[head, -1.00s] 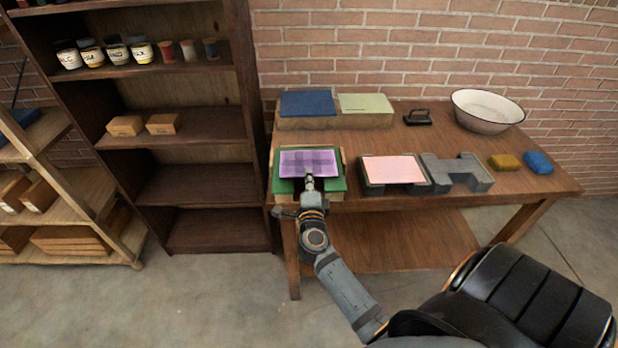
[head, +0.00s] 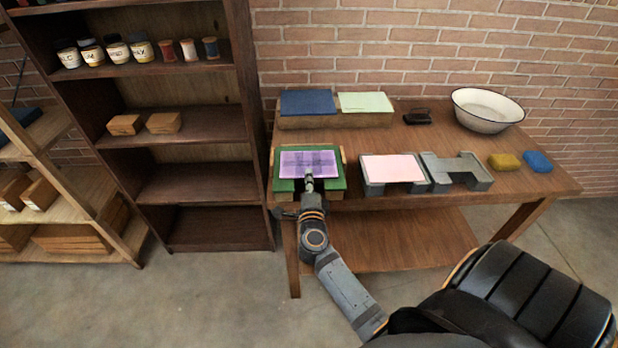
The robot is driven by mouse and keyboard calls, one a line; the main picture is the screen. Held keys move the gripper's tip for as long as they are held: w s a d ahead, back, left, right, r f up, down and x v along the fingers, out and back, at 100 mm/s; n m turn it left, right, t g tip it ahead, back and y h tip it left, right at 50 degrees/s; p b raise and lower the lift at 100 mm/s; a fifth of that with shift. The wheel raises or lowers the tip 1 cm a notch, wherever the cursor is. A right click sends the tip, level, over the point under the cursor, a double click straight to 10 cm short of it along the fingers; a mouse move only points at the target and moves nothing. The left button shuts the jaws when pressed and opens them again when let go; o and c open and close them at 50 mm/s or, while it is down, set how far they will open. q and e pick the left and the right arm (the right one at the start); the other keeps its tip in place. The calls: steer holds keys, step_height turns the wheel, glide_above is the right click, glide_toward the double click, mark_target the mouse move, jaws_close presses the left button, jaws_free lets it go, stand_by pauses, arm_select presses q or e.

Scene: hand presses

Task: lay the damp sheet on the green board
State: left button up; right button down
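A purple sheet (head: 323,160) with a faint darker pattern lies on or just above the green board (head: 335,185) at the left end of the table. I cannot tell whether it touches the board all over. Green shows along its near edge and right side. My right gripper (head: 309,182) is at the middle of the sheet's near edge, over the front of the board. Its fingers are too small to tell whether they are shut on the sheet. My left gripper is not in view.
To the right are a pink sheet (head: 393,167) on a grey block, a grey H-shaped block (head: 455,172), a yellow block (head: 505,161) and a blue block (head: 537,161). Behind are a stand (head: 335,121) with blue and pale green pads, a black-handled tool (head: 417,117) and a white basin (head: 487,109).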

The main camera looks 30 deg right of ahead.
steer(key=shift+f, duration=0.25)
stand_by(0.5)
steer(key=c, duration=1.4)
jaws_free()
steer(key=shift+w+d, duration=0.1)
steer(key=shift+c, duration=0.2)
steer(key=shift+o, duration=1.1)
steer(key=shift+r, duration=0.1)
steer(key=shift+p+v, duration=0.4)
steer(key=shift+v, duration=2.9)
